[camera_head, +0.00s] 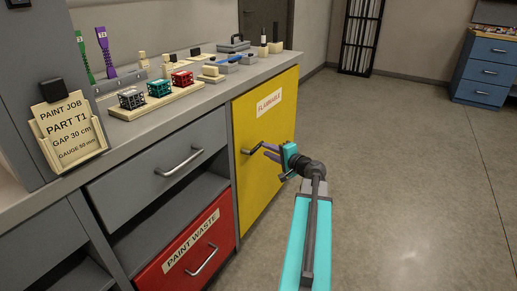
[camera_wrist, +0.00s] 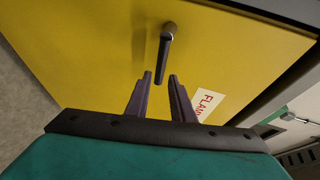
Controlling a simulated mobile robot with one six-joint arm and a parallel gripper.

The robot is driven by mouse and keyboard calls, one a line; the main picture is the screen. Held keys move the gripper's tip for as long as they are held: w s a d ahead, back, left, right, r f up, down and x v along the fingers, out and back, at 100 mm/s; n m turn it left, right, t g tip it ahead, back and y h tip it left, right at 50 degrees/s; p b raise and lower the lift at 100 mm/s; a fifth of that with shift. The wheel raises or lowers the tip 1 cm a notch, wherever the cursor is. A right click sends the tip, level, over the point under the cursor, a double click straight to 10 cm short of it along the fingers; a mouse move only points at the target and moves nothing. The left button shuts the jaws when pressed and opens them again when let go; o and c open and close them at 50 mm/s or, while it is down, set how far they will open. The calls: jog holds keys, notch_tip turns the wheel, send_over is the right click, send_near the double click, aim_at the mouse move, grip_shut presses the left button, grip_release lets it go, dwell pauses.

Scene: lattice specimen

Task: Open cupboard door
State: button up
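The cupboard door (camera_head: 268,140) is yellow with a "FLAMMABLE" label and is shut flush in the counter's front. It fills much of the wrist view (camera_wrist: 80,60). Its dark lever handle (camera_head: 253,149) sticks out near the door's left edge. My gripper (camera_head: 266,151) is in front of the door close to the handle. Whether a fingertip touches the handle cannot be told.
A red "PAINT WASTE" drawer (camera_head: 190,252) and a grey drawer (camera_head: 160,165) are left of the door. The countertop (camera_head: 120,130) holds lattice blocks and tools. The floor (camera_head: 400,170) to the right is clear up to a blue drawer unit (camera_head: 485,70).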

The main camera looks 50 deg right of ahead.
aim_at(260, 146)
jog(key=shift+b+x, duration=0.7)
jog(key=shift+x, duration=2.8)
grip_shut()
